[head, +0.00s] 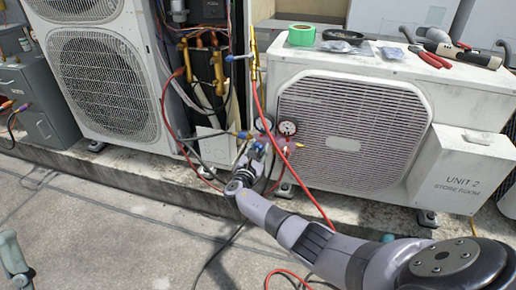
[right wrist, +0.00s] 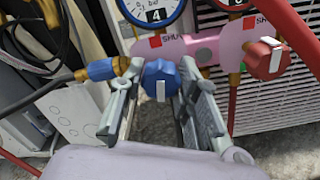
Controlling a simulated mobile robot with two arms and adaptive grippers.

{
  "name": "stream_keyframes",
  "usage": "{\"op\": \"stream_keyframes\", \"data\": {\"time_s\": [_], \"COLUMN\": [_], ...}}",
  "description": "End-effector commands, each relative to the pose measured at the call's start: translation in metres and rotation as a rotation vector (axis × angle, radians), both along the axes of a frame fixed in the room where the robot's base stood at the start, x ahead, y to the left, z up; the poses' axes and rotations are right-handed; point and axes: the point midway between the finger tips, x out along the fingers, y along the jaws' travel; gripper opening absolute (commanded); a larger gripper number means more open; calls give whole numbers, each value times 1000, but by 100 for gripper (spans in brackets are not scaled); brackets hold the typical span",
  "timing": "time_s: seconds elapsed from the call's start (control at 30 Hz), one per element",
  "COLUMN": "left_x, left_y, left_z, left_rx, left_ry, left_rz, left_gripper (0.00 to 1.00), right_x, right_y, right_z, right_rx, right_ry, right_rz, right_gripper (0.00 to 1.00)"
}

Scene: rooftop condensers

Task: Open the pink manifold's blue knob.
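The pink manifold (right wrist: 205,50) hangs in front of the right condenser, with two round gauges above it. It also shows small in the head view (head: 270,141). Its blue knob (right wrist: 160,76) faces my right wrist camera, its white mark upright in the picture. My right gripper (right wrist: 162,88) has one finger on each side of this knob, very close to it. I cannot tell whether the fingers touch it. In the head view the right gripper (head: 252,160) partly covers the manifold. A grey piece at the lower left edge looks like part of my left gripper (head: 15,262).
A red knob (right wrist: 268,58) sits right of the blue one. Red and dark hoses hang around the manifold, and a blue-collared hose fitting (right wrist: 102,69) is at its left. The rooftop floor at left is mostly clear.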

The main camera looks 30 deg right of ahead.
Motion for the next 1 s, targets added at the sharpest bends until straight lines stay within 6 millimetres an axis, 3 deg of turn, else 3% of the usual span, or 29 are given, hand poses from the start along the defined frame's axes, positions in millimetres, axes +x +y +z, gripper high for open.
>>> {"op": "stream_keyframes", "data": {"time_s": [0.23, 0.63, 0.77, 1.0], "left_x": [0, 0, 0, 0], "left_y": [0, 0, 0, 0], "left_z": [0, 0, 0, 0], "left_rx": [0, -1, -1, -1], "left_ry": [-1, -2, -2, -2], "left_rz": [0, 0, 0, 0], "left_gripper": [40, 40, 40, 40], "right_x": [0, -3, -13, -44], "right_y": [-1, 4, 15, 52], "right_z": [1, 1, 1, 0], "right_rx": [-1, 0, 2, 2], "right_ry": [-2, -4, -4, -2], "right_rz": [-1, 0, 0, 2], "right_gripper": [47, 47, 47, 47]}}
